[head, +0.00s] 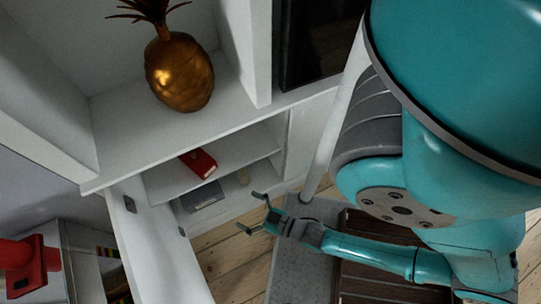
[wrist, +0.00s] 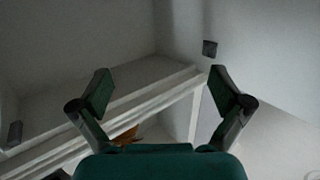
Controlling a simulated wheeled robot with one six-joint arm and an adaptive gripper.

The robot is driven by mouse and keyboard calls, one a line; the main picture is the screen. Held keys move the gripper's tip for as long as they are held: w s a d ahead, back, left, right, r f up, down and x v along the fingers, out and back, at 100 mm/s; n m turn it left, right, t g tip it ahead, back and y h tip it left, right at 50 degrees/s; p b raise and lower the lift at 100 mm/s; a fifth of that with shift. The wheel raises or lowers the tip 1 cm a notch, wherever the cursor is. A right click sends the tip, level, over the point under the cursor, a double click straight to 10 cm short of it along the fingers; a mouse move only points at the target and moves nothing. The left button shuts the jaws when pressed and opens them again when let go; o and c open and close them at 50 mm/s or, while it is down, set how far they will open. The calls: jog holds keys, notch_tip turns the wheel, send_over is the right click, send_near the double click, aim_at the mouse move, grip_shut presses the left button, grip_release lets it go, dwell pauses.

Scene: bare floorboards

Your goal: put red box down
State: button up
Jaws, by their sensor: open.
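A red box (head: 198,163) lies on the upper inner shelf of an open white cabinet (head: 160,182) in the head view. My gripper (head: 250,211) is open and empty, in front of the cabinet opening and apart from the red box, which is to its upper left. In the wrist view, the two spread fingers of my gripper (wrist: 162,90) have nothing between their tips. The red box cannot be made out for sure in the wrist view.
A golden pineapple (head: 180,75) stands on the cabinet top. The cabinet door (head: 155,250) hangs open at left. A red object (head: 38,264) stands at far left.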

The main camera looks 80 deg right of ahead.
jog(key=s+a+r+n+y, duration=0.1)
jog(key=s+r, duration=0.3)
jog(key=r, duration=0.7)
jog(key=s+a+r+n+g+y, duration=0.1)
jog(key=s+a+r, duration=0.3)
jog(key=r, duration=0.6)
jog(key=shift+s+r+n+y, duration=0.2)
jog(key=shift+r+n+y, duration=0.2)
jog(key=shift+y, duration=0.4)
